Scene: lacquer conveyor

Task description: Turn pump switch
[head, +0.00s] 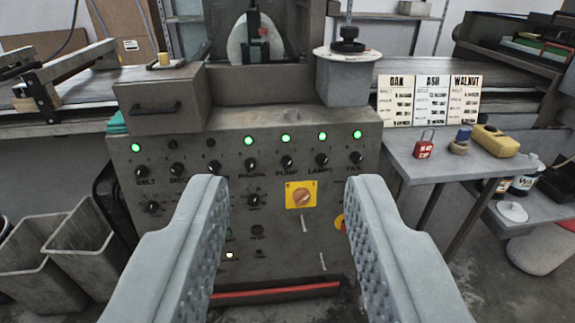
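The pump switch (287,162) is a small black rotary knob in the upper row of the grey control panel (270,215). The label PUMP is under it and a lit green lamp (286,138) is above it. My gripper (286,185) is open and empty, with its two grey fingers spread wide in front of the panel. In the picture the pump switch lies between the fingertips and slightly above them. I see no contact with it. The exact pointing direction of the knob is too small to tell.
Similar knobs flank it: ROLLERS (251,164) and LAMPS (321,160). An orange rotary switch on a yellow plate (301,195) sits below. My right finger partly hides a red button on yellow. A side table (415,165) stands right; grey bins (60,275) stand left.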

